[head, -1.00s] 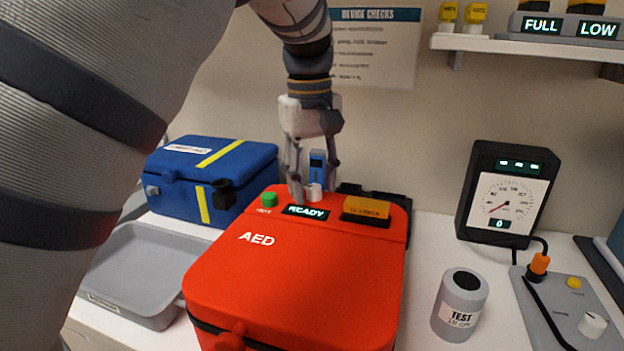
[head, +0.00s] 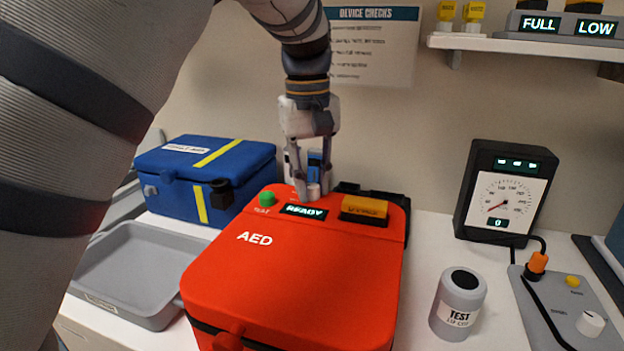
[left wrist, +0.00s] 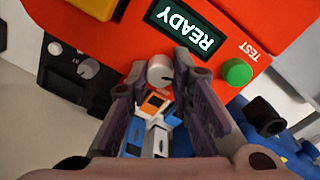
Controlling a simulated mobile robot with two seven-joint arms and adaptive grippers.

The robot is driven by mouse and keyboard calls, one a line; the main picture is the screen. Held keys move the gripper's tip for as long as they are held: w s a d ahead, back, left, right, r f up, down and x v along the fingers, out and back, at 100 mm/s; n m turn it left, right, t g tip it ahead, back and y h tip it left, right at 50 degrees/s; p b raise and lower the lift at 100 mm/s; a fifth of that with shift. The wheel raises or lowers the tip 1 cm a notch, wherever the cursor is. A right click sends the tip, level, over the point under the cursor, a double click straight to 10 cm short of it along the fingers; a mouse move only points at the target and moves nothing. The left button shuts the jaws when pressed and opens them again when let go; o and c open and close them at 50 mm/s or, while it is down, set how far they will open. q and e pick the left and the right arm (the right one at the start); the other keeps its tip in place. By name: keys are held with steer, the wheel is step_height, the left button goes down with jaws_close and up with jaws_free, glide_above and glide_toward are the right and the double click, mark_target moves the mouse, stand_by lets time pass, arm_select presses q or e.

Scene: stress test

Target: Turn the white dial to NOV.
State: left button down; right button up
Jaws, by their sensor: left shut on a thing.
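The white dial (head: 313,191) sits at the back of the red AED case (head: 290,280), beside the READY display (head: 303,211). My left gripper (head: 314,188) points down at it and is shut on it, one finger on each side. In the left wrist view the dial (left wrist: 160,70) shows between the fingertips, with a dark pointer mark on its face. I cannot read any month marks around the dial; the fingers cover part of its surroundings. My right gripper is not in view.
A green TEST button (head: 267,199) and a yellow-orange block (head: 364,210) flank the display. A blue first-aid box (head: 225,170) and grey tray (head: 125,280) are left. A grey TEST cylinder (head: 458,305) stands right.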

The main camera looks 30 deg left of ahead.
mark_target(309, 185)
arm_select(q)
steer(key=m, duration=0.7)
stand_by(0.6)
steer(key=c, duration=1.4)
jaws_free()
steer(key=r, duration=1.2)
steer(key=shift+a, duration=0.25)
